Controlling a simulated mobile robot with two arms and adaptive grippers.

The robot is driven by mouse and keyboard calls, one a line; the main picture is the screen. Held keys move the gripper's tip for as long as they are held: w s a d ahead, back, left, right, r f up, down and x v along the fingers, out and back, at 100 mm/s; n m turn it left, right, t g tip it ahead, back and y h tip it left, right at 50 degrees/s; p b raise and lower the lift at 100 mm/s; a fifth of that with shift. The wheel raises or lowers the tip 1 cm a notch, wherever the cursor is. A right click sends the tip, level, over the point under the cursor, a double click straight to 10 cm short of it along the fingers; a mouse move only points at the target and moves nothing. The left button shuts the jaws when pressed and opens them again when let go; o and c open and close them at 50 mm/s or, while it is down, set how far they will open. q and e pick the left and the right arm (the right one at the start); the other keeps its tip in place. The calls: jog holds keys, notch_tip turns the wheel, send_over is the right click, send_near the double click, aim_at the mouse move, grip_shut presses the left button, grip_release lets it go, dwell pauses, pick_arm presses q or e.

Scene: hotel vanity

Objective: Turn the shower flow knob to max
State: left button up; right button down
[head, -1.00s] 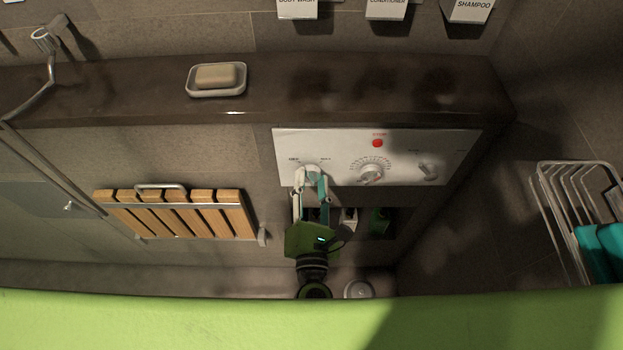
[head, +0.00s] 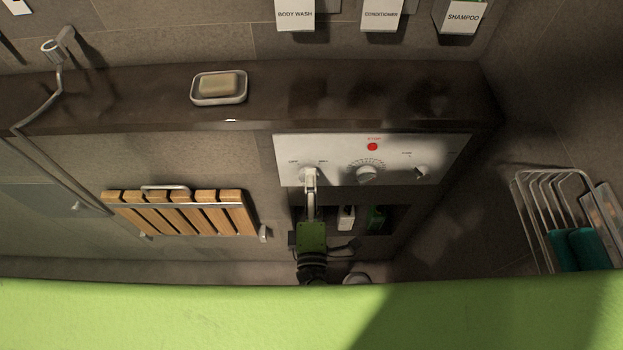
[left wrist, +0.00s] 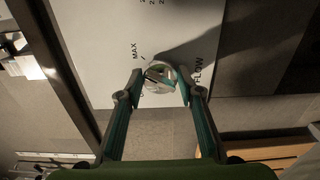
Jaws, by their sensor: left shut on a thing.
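The flow knob is a small round pale knob at the left end of the white control panel (head: 340,151). It shows between my fingers in the left wrist view (left wrist: 158,77), with the printed words MAX and FLOW on either side of it. My left gripper (head: 311,172) reaches up to the panel from below, and its fingers look edge-on in the head view. In the left wrist view the left gripper (left wrist: 162,80) has one finger on each side of the knob, shut on it. The fingers partly hide the knob in the head view. My right gripper is not in view.
A round dial (head: 367,174) and a smaller knob (head: 422,173) sit further right on the panel, with a red button (head: 372,146) above. A soap dish (head: 219,99) stands on the dark ledge. A slatted wooden seat (head: 180,213) is left of my arm. A wire rack (head: 540,222) is at right.

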pick_arm(q)
jog(key=shift+w+a+r+m+p, duration=0.1)
jog(key=shift+r+m+p, duration=0.1)
jog(key=shift+m, duration=0.4)
jog(key=shift+w+a+r+m+p, duration=0.1)
jog(key=shift+m+p, duration=0.1)
jog(key=shift+m, duration=0.4)
jog(key=o, duration=1.1)
jog(key=shift+s+f, duration=0.1)
jog(key=shift+s, duration=0.05)
jog(key=shift+f, duration=0.1)
jog(key=s, duration=1.2)
